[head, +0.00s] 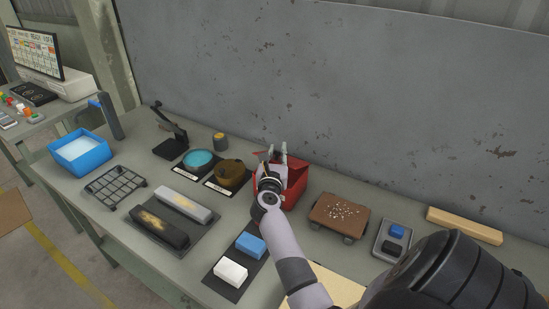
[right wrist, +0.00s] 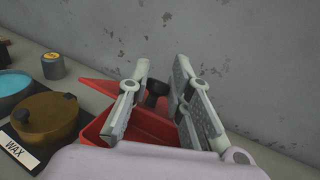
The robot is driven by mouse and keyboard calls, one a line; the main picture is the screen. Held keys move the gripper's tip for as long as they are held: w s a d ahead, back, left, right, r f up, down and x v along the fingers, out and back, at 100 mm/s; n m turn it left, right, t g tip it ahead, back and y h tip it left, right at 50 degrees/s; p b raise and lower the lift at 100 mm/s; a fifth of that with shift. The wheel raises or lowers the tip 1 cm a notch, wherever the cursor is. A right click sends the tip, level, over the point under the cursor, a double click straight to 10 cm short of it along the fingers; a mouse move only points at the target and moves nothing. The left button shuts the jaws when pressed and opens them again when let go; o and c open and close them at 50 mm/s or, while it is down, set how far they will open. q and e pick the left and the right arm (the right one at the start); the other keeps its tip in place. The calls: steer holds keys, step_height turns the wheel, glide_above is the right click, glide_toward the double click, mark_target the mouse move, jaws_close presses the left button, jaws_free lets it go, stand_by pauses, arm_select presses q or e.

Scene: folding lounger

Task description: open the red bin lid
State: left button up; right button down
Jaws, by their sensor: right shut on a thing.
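The red bin (head: 296,183) stands on the bench near the back wall, partly hidden by my right arm. Its red lid (right wrist: 98,89) shows beyond the bin's rim (right wrist: 97,131) in the right wrist view, with an open gap between them, so it looks tilted up. A small part of the lid (head: 259,154) also shows in the head view. My right gripper (head: 276,150) is above the bin, with its fingers (right wrist: 157,88) either side of a dark knob (right wrist: 156,94). It is shut on this knob, which seems to belong to the lid. My left gripper is out of view.
A brown lidded pot (head: 229,174) and a teal dish (head: 199,159) stand left of the bin. A brown block on wheels (head: 339,212) stands to its right. Blue (head: 250,245) and white (head: 230,271) blocks lie in front. The grey wall (head: 350,100) is close behind.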

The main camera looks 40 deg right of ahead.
steer(key=shift+w+d+r+p, duration=0.2)
steer(key=shift+d+r+p, duration=0.35)
steer(key=shift+d+r, duration=0.55)
steer(key=shift+a+r, duration=0.1)
